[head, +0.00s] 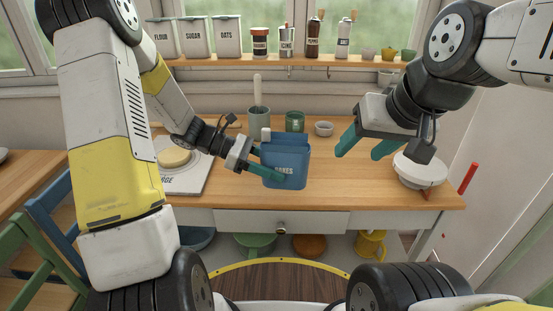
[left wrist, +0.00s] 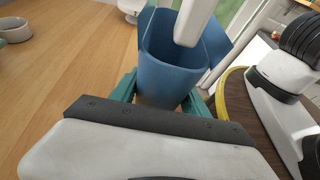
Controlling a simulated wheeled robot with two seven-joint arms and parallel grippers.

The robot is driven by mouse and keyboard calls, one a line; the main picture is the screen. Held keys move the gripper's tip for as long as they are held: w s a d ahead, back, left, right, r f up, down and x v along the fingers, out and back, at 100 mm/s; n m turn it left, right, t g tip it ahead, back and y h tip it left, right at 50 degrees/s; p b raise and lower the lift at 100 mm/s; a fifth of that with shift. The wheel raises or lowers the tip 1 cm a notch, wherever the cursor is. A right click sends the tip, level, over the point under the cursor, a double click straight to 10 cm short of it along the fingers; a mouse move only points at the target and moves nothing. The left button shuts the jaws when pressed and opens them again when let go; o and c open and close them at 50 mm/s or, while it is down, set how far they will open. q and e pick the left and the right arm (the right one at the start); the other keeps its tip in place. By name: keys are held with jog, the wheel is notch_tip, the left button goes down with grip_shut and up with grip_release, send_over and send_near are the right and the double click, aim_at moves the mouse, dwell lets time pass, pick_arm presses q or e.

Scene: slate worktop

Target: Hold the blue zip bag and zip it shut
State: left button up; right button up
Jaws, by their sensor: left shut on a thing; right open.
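The blue zip bag (head: 287,166) stands upright at the front middle of the worktop, with a partly hidden pale label on its front. In the left wrist view the bag (left wrist: 168,78) shows from above with its mouth gaping open. My left gripper (head: 268,165) is shut on the bag's left side in the head view. Its teal fingers lie on either side of the bag in the left wrist view. My right gripper (head: 362,143) is open and empty, to the right of the bag and apart from it. I cannot make out the zip slider.
A white bowl-like item (head: 420,170) is at the right. A board (head: 183,178) with a round yellowish item lies left. The wooden worktop (head: 365,185) is clear front right.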

pick_arm(q)
jog(key=w, duration=1.1)
jog(key=shift+w+a, duration=0.25)
jog(key=shift+w, duration=0.05)
dwell(1.0)
jog(key=shift+f, duration=0.1)
dwell(0.3)
jog(key=shift+f, duration=1.1)
jog(key=shift+f, duration=0.15)
jog(key=shift+f, duration=1.15)
jog(key=shift+f, duration=0.1)
